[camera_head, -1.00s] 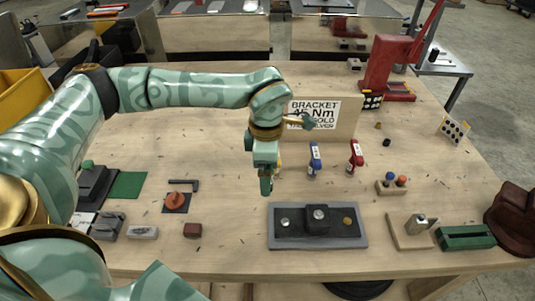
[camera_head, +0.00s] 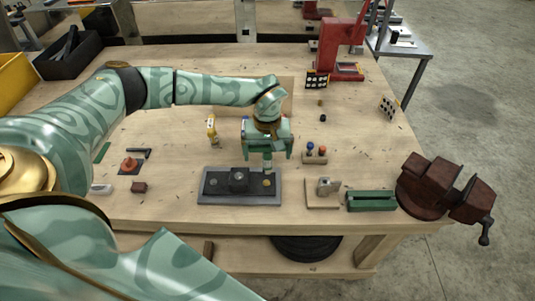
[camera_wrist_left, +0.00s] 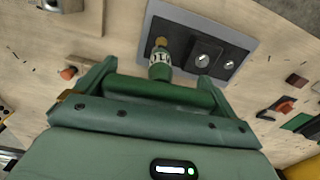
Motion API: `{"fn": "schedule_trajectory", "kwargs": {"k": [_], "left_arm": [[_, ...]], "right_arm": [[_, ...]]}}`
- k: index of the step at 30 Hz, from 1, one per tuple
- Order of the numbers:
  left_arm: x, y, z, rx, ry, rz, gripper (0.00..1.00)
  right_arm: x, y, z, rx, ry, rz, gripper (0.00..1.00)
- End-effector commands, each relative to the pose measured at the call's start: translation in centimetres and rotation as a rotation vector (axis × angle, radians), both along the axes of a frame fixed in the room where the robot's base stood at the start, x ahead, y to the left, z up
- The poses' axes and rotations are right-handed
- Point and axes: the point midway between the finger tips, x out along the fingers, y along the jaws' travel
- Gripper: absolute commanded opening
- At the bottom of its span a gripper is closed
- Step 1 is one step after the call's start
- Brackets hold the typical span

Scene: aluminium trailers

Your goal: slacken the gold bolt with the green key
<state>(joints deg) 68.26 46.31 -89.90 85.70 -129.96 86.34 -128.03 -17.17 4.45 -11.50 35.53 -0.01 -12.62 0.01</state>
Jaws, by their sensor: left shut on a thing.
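The gold bolt (camera_wrist_left: 161,42) is at one end of the black fixture (camera_head: 215,185), on its grey base plate. It also shows in the head view (camera_head: 268,182), at the fixture's right end. My left gripper (camera_head: 268,150) is over that end, pointing down, and is shut on the green key (camera_wrist_left: 160,68). The key has a pale label band. Its tip is at the gold bolt; I cannot tell whether it is fully seated. Two silver bolts (camera_wrist_left: 202,60) sit farther along the fixture. My right gripper is not in view.
A yellow-marked key (camera_head: 211,130) stands behind the fixture. To the right are a small wooden block with coloured knobs (camera_head: 315,153), a wooden stand (camera_head: 323,193), a green tray (camera_head: 371,201) and a dark red vise (camera_head: 440,185). A red press (camera_head: 343,45) stands at the back right.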

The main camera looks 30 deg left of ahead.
Motion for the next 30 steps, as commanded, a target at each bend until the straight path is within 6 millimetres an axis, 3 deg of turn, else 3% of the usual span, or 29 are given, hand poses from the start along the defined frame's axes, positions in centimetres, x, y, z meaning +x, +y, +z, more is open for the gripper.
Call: {"fn": "schedule_trajectory", "kwargs": {"k": [8, 19, 30], "left_arm": [[0.1, 0.0, 0.1, 0.000, -0.001, -0.072, 0.53], [0.1, 0.0, 0.2, 0.001, -0.001, -0.070, 0.53], [0.1, 0.0, -2.3, 0.000, 0.000, -0.068, 0.53]], "right_arm": [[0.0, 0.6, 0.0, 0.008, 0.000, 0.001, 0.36], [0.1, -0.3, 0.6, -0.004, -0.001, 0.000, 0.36], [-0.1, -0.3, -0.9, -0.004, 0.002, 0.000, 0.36]]}}
